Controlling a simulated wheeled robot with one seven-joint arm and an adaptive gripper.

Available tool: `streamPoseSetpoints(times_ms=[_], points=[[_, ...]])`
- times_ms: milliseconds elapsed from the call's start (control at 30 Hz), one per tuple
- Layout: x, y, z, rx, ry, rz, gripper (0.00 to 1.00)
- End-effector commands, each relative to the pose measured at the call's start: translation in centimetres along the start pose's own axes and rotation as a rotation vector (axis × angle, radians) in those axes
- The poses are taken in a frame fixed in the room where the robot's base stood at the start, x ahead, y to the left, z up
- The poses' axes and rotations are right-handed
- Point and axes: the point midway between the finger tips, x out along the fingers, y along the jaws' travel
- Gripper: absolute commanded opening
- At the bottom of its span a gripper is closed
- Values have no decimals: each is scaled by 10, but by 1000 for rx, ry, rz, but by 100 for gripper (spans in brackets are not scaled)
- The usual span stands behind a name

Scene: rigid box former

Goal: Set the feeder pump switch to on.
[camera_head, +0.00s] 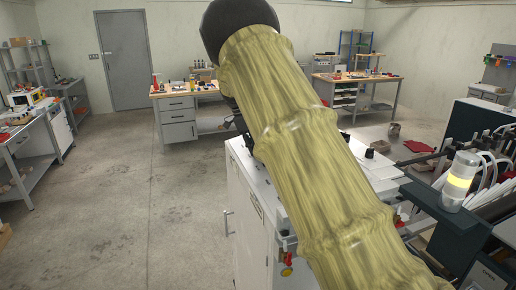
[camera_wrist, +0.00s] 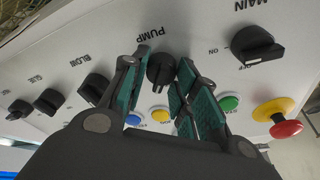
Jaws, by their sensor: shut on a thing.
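The feeder pump switch (camera_wrist: 160,72) is a black rotary knob on a pale panel, beside the label PUMP in the wrist view. My gripper (camera_wrist: 164,62) has its green-padded fingers on either side of this knob and is shut on it. The knob's grip bar lies roughly in line with the fingers; its on and off marks are hidden or unreadable. In the head view my sleeved arm covers the gripper and the switch, and only part of the white machine cabinet (camera_head: 245,205) shows.
The black MAIN knob (camera_wrist: 257,45) and a red emergency button (camera_wrist: 285,128) are to the right. Green (camera_wrist: 229,103) and yellow (camera_wrist: 160,115) push buttons sit close to the fingers. Open floor (camera_head: 120,215) lies left of the cabinet.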

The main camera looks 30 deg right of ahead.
Motion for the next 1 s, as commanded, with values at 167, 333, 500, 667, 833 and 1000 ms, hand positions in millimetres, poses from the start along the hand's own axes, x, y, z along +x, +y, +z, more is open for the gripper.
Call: streamPoseSetpoints(times_ms=[167,333,500,667,833,1000], points=[[0,1,2,27,-2,7,6],[0,1,2,34,-2,8,6],[0,1,2,33,-2,8,5],[0,1,2,33,-2,7,44],[0,0,0,35,-1,7,50],[0,0,-1,35,-1,7,50]])
